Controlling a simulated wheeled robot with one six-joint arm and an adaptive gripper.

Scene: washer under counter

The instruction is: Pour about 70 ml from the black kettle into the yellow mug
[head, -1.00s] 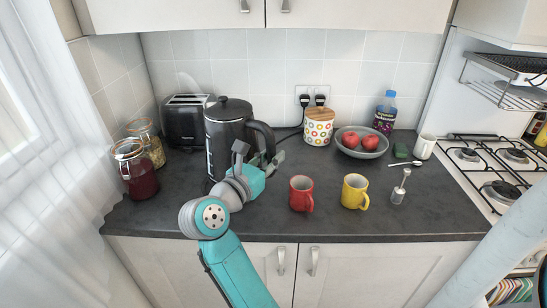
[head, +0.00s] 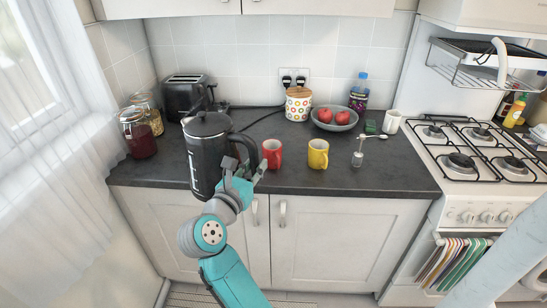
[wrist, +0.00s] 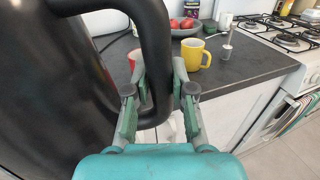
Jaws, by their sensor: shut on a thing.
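The black kettle (head: 206,150) is in my gripper (head: 243,172), which is shut on its handle. The kettle looks upright and is held in front of the counter's front edge, its lid on. In the wrist view the kettle body (wrist: 50,90) fills the left side, and the handle (wrist: 157,70) passes between the fingers of my gripper (wrist: 158,98). The yellow mug (head: 317,154) stands upright on the counter, to the right of the kettle and apart from it. It also shows in the wrist view (wrist: 189,53). The inside of the mug cannot be made out.
A red mug (head: 272,153) stands between the kettle and the yellow mug. A frother (head: 358,158) is right of the yellow mug. A fruit bowl (head: 334,122) and patterned canister (head: 298,105) are behind. The counter (head: 395,180) is clear at front right, beside the stove (head: 460,150).

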